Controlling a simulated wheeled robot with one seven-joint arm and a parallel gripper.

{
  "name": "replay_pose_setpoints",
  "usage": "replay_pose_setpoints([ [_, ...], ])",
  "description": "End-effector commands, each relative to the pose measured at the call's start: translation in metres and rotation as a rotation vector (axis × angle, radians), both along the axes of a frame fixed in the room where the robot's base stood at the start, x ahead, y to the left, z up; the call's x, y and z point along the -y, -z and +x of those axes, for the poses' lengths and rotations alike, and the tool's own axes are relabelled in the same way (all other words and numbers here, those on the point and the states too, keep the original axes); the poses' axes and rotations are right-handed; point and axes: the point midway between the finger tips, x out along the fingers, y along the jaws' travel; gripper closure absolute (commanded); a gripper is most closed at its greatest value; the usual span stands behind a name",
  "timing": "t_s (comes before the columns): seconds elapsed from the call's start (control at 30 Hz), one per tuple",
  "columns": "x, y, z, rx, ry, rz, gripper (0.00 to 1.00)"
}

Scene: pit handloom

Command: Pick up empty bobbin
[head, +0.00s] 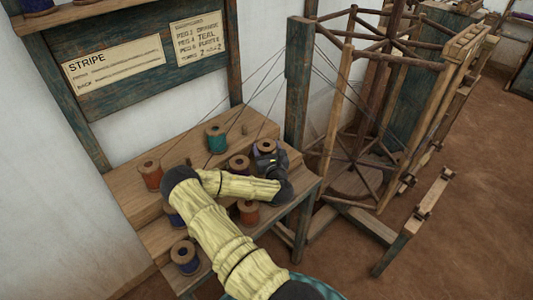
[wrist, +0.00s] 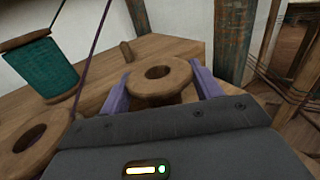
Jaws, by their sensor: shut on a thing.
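A wooden bobbin (wrist: 161,72) stands upright between my gripper's (wrist: 160,92) two purple fingers, which are shut on it from both sides. Its round top flange and centre hole face the wrist camera. Its barrel is hidden, so I cannot tell whether it carries thread. In the head view, this bobbin's top (head: 266,145) shows at the right end of the stepped wooden stand, with my gripper (head: 267,160) against it. I cannot tell whether its base touches the stand.
A bare peg (wrist: 127,51) stands behind the held bobbin. Several strands rise nearby. A blue post (head: 298,85) and wooden reel frame (head: 365,110) stand right.

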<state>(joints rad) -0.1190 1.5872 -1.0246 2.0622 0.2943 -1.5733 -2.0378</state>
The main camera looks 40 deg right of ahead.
Motion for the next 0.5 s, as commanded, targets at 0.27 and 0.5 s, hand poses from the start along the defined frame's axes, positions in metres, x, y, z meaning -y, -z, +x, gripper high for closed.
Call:
replay_pose_setpoints([
  [0.27, 0.0, -0.014, 0.0, 0.0, 0.001, -0.002, 0.59],
  [0.5, 0.001, -0.058, 0.0, 0.002, 0.002, -0.003, 0.59],
])
